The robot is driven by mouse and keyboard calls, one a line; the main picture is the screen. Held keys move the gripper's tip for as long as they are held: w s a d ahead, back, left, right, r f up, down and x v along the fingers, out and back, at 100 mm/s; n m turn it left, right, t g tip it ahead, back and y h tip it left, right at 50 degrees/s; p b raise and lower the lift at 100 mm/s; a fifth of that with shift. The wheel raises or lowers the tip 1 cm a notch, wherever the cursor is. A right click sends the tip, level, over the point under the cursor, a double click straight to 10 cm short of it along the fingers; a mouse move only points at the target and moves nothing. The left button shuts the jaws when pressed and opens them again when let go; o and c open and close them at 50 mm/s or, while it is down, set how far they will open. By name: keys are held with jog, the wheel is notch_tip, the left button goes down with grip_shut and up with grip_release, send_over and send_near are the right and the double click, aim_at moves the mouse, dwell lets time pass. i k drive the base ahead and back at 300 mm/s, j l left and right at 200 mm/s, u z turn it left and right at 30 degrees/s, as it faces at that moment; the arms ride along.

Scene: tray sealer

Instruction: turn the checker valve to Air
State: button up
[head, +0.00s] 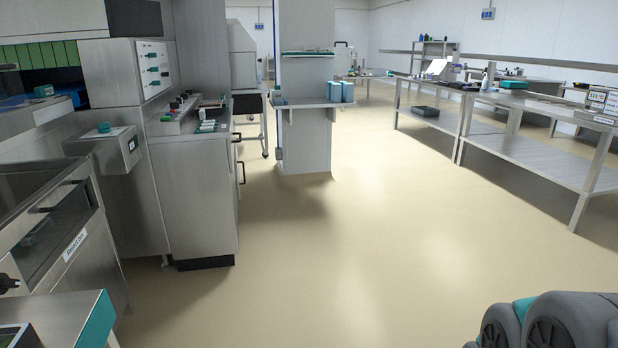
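I cannot single out the checker valve for sure, and no "Air" marking is legible. A steel box with a teal knob on top (104,127) and a small dark display stands at the left. Behind it, a white panel (153,67) carries several teal-and-dark switches or handles, too small to read. Part of my own arm (550,322), grey and teal, shows at the bottom right. My gripper is out of view.
Steel machines and a bin labelled "Reject bin" (75,246) line the left side. A white pillar with a shelf (305,102) stands at the centre back. Steel tables (545,160) stand at the right. The beige floor (350,250) between them is clear.

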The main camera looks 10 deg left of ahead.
aim_at(106, 126)
jog(key=i+j+u, duration=0.2)
jog(key=i, duration=0.55)
jog(key=i+j+u, duration=0.2)
jog(key=i, duration=0.5)
